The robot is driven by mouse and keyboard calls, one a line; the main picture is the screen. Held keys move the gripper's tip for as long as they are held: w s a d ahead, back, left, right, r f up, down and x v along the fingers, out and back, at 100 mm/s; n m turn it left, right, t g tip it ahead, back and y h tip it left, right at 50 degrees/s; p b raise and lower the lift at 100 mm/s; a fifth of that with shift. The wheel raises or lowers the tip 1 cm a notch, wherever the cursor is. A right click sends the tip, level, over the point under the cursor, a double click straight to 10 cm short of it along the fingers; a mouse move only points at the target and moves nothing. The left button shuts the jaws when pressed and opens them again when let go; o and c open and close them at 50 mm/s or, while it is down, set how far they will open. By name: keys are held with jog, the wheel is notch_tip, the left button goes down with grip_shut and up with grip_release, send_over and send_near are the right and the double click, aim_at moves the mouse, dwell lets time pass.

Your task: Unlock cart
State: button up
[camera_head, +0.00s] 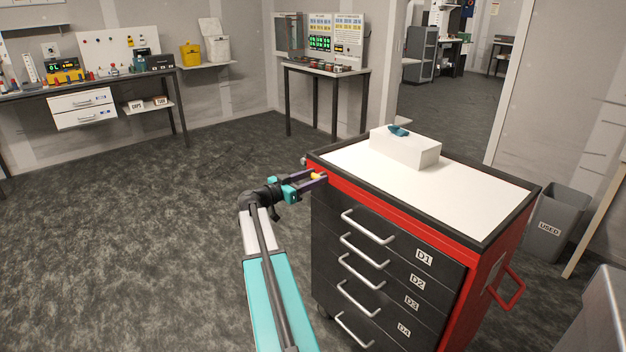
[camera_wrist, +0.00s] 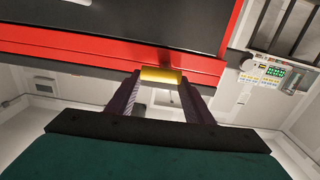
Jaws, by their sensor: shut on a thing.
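The cart (camera_head: 390,216) is a red cabinet with black drawer fronts labelled D1 to D4 and a white top with a dark rim. All its drawers look closed. My gripper (camera_head: 318,177) is at the cart's upper left corner, by the red band under the rim. It is shut on a small yellow piece (camera_head: 316,176), which may be the cart's lock part. In the wrist view the yellow piece (camera_wrist: 161,74) lies between my two fingertips, in front of the red band (camera_wrist: 100,50). Whether it is attached to the cart is hidden.
A white box (camera_head: 405,152) with a teal item (camera_head: 398,131) on it stands on the cart top. A grey bin (camera_head: 556,225) labelled USED stands right of the cart. Benches (camera_head: 90,85) line the back wall. The floor (camera_head: 130,220) to the left is clear.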

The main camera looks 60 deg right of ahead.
jog(key=shift+f, duration=0.1)
jog(key=n+b, duration=0.2)
jog(key=n, duration=0.2)
jog(key=shift+w+b, duration=0.15)
jog(key=shift+b, duration=0.25)
jog(key=n, duration=0.3)
jog(key=n+b, duration=0.1)
jog(key=n, duration=0.1)
jog(key=shift+w+d+r, duration=0.15)
jog(key=shift+w+r, duration=0.05)
jog(key=shift+w, duration=0.1)
jog(key=shift+w+d+f+n+p, duration=0.15)
jog(key=shift+n+p, duration=0.25)
jog(key=shift+n, duration=1.05)
jog(key=shift+w+a+n+p, duration=0.15)
jog(key=shift+n+p, duration=0.25)
jog(key=shift+n, duration=1.1)
jog(key=shift+w+d+f+n+p, duration=0.15)
jog(key=shift+n+p, duration=0.25)
jog(key=shift+n, duration=1.05)
jog(key=shift+r, duration=0.1)
jog(key=o, duration=1.1)
jog(key=shift+c, duration=0.2)
